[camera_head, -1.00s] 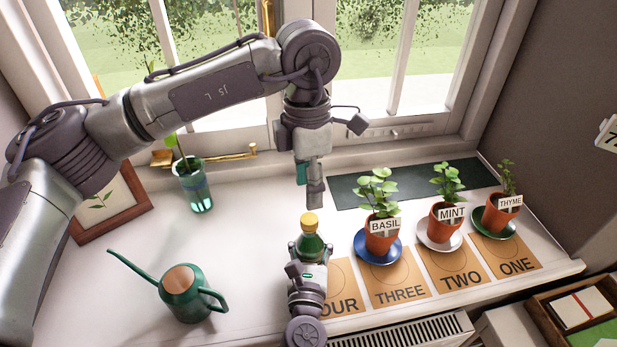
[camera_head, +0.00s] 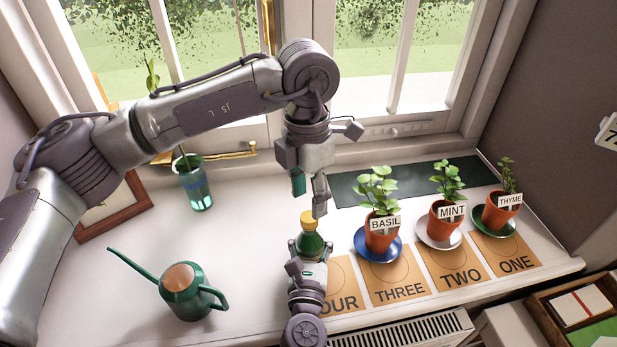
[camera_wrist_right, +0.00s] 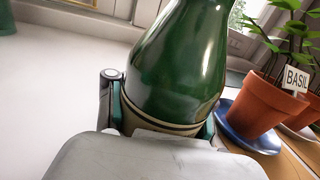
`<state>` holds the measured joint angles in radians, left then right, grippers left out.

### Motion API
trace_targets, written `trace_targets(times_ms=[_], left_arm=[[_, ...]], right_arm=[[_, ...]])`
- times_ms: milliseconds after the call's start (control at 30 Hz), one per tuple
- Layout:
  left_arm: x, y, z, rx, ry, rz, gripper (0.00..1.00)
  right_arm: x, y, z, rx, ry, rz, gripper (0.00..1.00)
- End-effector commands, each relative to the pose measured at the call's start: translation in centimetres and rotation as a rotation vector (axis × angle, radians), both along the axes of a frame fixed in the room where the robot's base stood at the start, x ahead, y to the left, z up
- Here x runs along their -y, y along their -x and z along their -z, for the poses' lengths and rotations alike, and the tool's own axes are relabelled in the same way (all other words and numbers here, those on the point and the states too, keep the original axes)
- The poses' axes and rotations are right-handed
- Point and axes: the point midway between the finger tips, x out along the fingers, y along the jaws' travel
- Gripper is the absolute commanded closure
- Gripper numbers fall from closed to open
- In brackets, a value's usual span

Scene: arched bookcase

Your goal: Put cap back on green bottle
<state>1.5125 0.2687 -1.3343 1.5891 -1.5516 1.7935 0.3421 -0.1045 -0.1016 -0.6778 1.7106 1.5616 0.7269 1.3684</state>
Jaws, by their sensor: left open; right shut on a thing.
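The green bottle (camera_head: 311,244) stands upright on the white sill, with the yellow cap (camera_head: 308,219) sitting at its top. Whether the cap is screwed down I cannot tell. My right gripper (camera_head: 309,266) is shut around the bottle's lower body. In the right wrist view the bottle (camera_wrist_right: 180,70) fills the middle, between the fingers of my right gripper (camera_wrist_right: 163,122); its neck and cap are out of that picture. My left gripper (camera_head: 309,197) points down just above the cap. Its fingers are apart and empty, and a small gap to the cap seems to show.
Basil (camera_head: 381,236), mint (camera_head: 445,218) and thyme (camera_head: 496,211) pots stand to the right on saucers and numbered cards. A green watering can (camera_head: 181,289) stands at the left front. A glass with a cutting (camera_head: 196,185) and a picture frame (camera_head: 112,212) are behind it.

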Motion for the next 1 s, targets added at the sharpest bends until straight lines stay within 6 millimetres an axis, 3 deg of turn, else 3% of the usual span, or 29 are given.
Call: trace_targets(times_ms=[100, 300, 667, 900, 1000], left_arm=[[0.0, 0.2, 1.9, -0.002, -0.001, 0.000, 0.47], [0.0, 0.3, 3.8, -0.001, -0.001, 0.000, 0.47], [0.0, 0.3, 4.2, 0.000, 0.000, 0.000, 0.47], [0.1, 0.3, 4.2, 0.001, -0.001, 0.000, 0.87], [0.0, 0.3, 4.2, 0.001, -0.001, 0.000, 1.00]], right_arm=[[0.0, 0.0, 0.1, -0.003, 0.001, 0.000, 1.00], [0.0, 0.0, 0.1, -0.003, 0.001, 0.000, 1.00], [0.0, 0.0, 0.1, -0.003, 0.001, 0.000, 1.00], [0.0, 0.0, 0.1, -0.002, 0.001, 0.000, 1.00], [0.0, 0.0, 0.1, -0.002, 0.001, 0.000, 1.00]])
